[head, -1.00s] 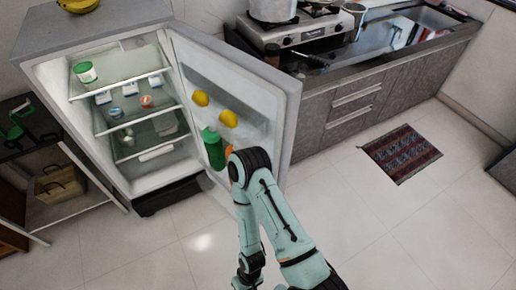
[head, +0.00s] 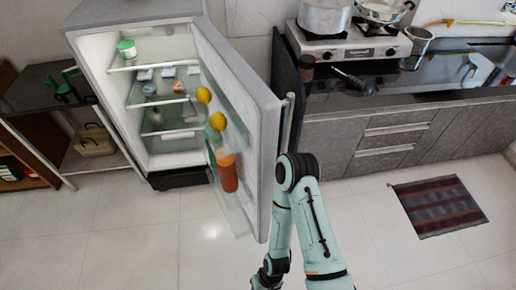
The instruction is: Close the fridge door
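The grey fridge (head: 140,14) stands at the upper left, with its lit shelves exposed. Its door (head: 240,85) is open, hinged on the right side and swung out toward me. A vertical handle (head: 287,122) shows on the door's outer right side. The door's inner racks hold yellow fruits (head: 204,95), a green bottle and an orange bottle (head: 228,172). One of my arms is folded just right of the door's lower outer edge; I cannot tell whether it touches. Neither gripper shows; the arm's lower end runs to the bottom edge of the picture.
A counter (head: 350,140) with a stove (head: 350,45) and pots stands to the right, behind the door. A patterned rug (head: 438,205) lies on the floor at right. A dark shelf (head: 45,90) stands left of the fridge. The tiled floor before the fridge is clear.

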